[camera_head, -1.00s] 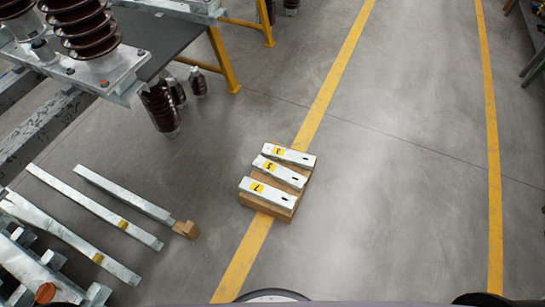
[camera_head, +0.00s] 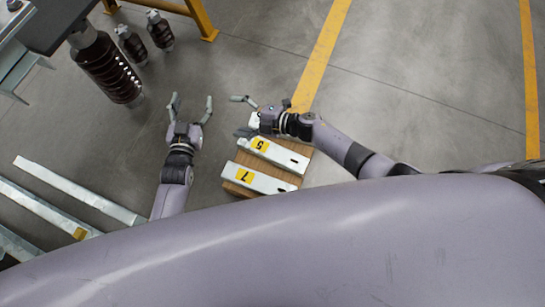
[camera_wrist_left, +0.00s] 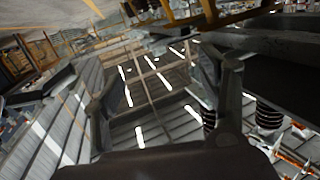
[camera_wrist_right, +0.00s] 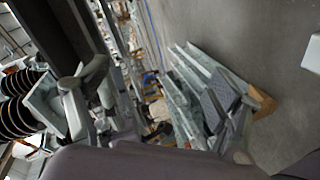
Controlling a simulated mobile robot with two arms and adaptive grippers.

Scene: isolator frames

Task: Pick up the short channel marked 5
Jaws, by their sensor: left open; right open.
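The short channel marked 5 (camera_head: 285,157) is a pale metal piece with a yellow label, lying on a wooden pallet (camera_head: 231,189) in the head view. The channel marked 7 (camera_head: 263,182) lies below it in the picture. The third channel is mostly hidden under my right gripper (camera_head: 238,115), which is open and empty, pointing left above the upper end of the pallet. My left gripper (camera_head: 191,102) is open and empty over the floor, left of the pallet and pointing up the picture. Neither gripper visibly touches the channel marked 5.
Long steel bars (camera_head: 75,190) lie on the floor at left. Brown insulators (camera_head: 105,67) stand at upper left beside a dark table with a yellow leg (camera_head: 203,18). Floor right of the pallet is clear. The right wrist view shows long bars with a wooden block (camera_wrist_right: 263,102).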

